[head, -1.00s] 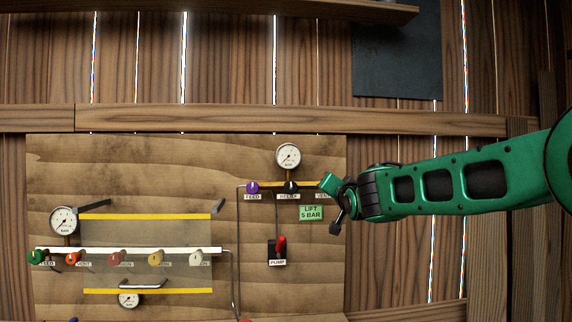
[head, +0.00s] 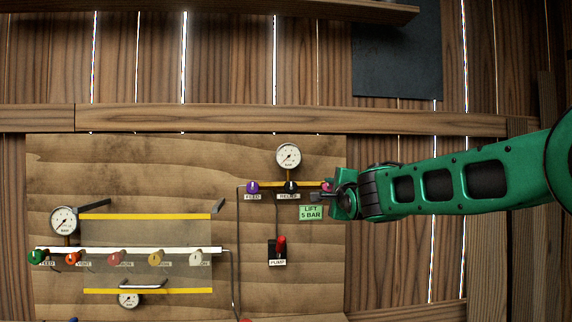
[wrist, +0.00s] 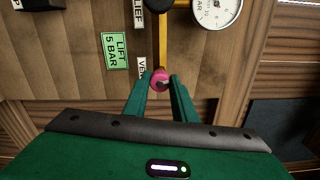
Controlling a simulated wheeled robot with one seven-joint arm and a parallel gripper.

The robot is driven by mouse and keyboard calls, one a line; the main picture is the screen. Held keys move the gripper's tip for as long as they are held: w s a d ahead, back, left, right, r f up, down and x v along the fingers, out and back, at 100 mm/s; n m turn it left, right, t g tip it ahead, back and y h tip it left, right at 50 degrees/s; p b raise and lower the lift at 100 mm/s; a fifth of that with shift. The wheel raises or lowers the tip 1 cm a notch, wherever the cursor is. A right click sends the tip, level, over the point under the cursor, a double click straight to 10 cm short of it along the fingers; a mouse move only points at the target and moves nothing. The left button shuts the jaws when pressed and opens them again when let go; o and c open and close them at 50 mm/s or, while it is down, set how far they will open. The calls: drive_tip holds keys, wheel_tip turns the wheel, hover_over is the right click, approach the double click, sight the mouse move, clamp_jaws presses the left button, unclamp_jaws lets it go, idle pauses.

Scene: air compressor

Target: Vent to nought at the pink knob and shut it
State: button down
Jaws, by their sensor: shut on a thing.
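The pink knob (wrist: 160,79) sits at the end of the yellow pipe, beside a partly covered label that starts "VE". In the wrist view it is between the two fingertips of my gripper (wrist: 159,84), which is shut on it. In the head view my gripper (head: 335,196) is at the right end of the upper panel, and only a bit of the pink knob (head: 326,187) shows. The upper gauge (head: 288,156) stands above the pipe; its reading is too small to tell. It also shows, cut off, in the wrist view (wrist: 216,8).
A purple feed knob (head: 253,187) and a black relief knob (head: 290,187) lie left on the same pipe. The green "LIFT 5 BAR" sign (head: 311,213) hangs just below. A red pump lever (head: 281,244) is lower. Several more knobs line the lower left manifold (head: 130,250).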

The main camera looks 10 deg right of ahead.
drive_tip(key=shift+d+f+m, duration=0.15)
drive_tip(key=shift+f+m, duration=0.15)
drive_tip(key=shift+m, duration=0.8)
drive_tip(key=c, duration=1.6)
unclamp_jaws()
drive_tip(key=shift+m, duration=0.3)
drive_tip(key=shift+o, duration=0.2)
drive_tip(key=shift+r, duration=0.1)
drive_tip(key=shift+s, duration=0.1)
drive_tip(key=shift+s+r, duration=0.1)
drive_tip(key=shift+s, duration=0.15)
drive_tip(key=s, duration=0.5)
drive_tip(key=shift+s, duration=0.2)
drive_tip(key=shift+s, duration=0.15)
